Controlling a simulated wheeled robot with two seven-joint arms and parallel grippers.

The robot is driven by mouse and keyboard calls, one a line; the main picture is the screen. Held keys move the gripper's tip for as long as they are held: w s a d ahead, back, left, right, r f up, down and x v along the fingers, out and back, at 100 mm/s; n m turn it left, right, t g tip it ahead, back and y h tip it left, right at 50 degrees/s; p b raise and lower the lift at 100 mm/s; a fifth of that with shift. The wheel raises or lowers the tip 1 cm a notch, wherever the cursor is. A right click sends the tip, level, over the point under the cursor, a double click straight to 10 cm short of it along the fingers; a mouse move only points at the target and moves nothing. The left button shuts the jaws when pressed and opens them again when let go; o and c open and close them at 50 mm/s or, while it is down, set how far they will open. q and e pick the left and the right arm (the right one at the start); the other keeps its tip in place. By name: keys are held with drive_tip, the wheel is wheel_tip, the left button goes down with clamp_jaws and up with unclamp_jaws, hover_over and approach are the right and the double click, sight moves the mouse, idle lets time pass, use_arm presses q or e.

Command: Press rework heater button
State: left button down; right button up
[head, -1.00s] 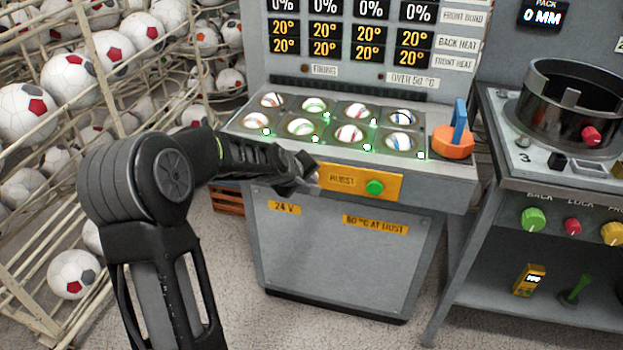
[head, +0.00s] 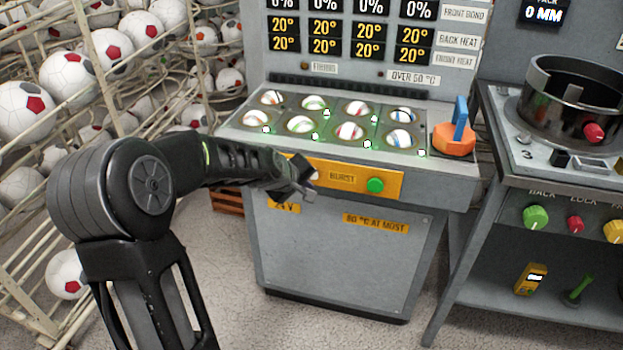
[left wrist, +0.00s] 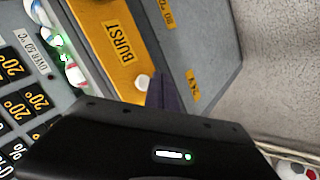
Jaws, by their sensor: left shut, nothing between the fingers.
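A yellow panel marked BURST (head: 343,178) is on the front edge of the grey machine. A green round button (head: 375,185) is at its right. A small white round button is at its left, partly covered by my gripper in the head view; it shows clearly in the left wrist view (left wrist: 142,82). My left gripper (head: 308,191) is shut and empty, in front of the panel's left part. Its dark fingers (left wrist: 166,95) are close beside the white button in the left wrist view; I cannot tell whether they touch it. My right gripper is out of view.
Striped balls sit in wells on the machine top (head: 420,165), with an orange knob with a blue handle (head: 455,135) to their right. A rack of footballs (head: 120,75) stands on the left. A grey bench (head: 480,125) with a black ring is on the right.

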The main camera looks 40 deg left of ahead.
use_arm(q)
drive_tip(key=s, duration=0.1)
drive_tip(key=s+d+b, duration=0.1)
drive_tip(key=s, duration=0.1)
drive_tip(key=shift+s+d, duration=0.1)
drive_tip(key=shift+s, duration=0.15)
